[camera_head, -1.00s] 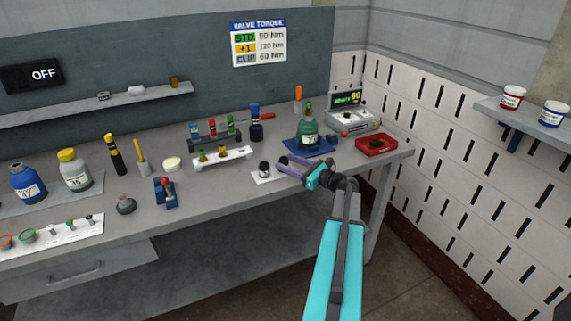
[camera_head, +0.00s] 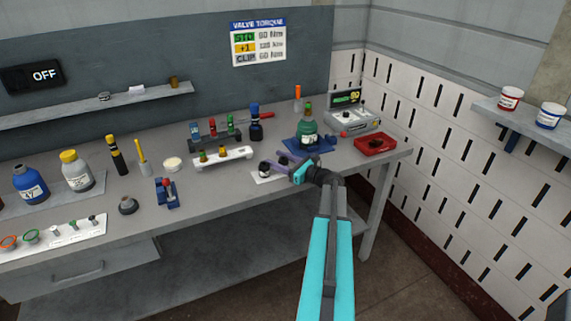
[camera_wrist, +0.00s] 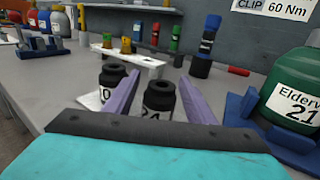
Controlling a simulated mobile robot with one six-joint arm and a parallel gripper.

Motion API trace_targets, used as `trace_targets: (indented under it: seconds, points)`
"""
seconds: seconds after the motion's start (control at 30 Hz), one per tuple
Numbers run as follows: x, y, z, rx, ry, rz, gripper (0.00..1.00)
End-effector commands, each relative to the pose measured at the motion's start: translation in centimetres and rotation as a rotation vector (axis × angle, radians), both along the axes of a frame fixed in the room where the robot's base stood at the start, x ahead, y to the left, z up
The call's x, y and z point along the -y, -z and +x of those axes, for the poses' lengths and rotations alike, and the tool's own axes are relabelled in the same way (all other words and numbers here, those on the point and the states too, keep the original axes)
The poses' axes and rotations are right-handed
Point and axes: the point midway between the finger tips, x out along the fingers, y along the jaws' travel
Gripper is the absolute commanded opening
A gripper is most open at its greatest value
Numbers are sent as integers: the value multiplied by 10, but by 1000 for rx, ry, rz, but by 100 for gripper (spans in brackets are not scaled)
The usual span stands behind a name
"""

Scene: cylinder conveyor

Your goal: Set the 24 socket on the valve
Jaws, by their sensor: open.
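In the head view my gripper (camera_head: 283,161) is low over the bench, beside a dark socket (camera_head: 264,169). The green bottle (camera_head: 307,125), marked 21 in the wrist view, stands upright on a blue base, its green valve top (camera_head: 308,106) uncovered.
A white rack (camera_head: 223,159) with small fittings stands behind the sockets. A red tray (camera_head: 375,145) and a grey meter box (camera_head: 353,120) are to the right. A blue clamp (camera_head: 167,193) is to the left. The bench front is clear near my arm.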

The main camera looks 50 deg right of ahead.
Motion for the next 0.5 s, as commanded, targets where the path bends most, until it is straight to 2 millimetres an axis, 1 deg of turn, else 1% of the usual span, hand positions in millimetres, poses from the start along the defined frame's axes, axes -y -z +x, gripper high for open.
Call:
trace_targets:
  seconds: [0.17,0.2,0.43,0.5]
  points:
    - [0,0,0,0,-1,0,50]
    - [0,0,0,0,-1,0,43]
    - [-1,0,0,0,-1,0,4]
    - [-1,0,0,0,-1,0,3]
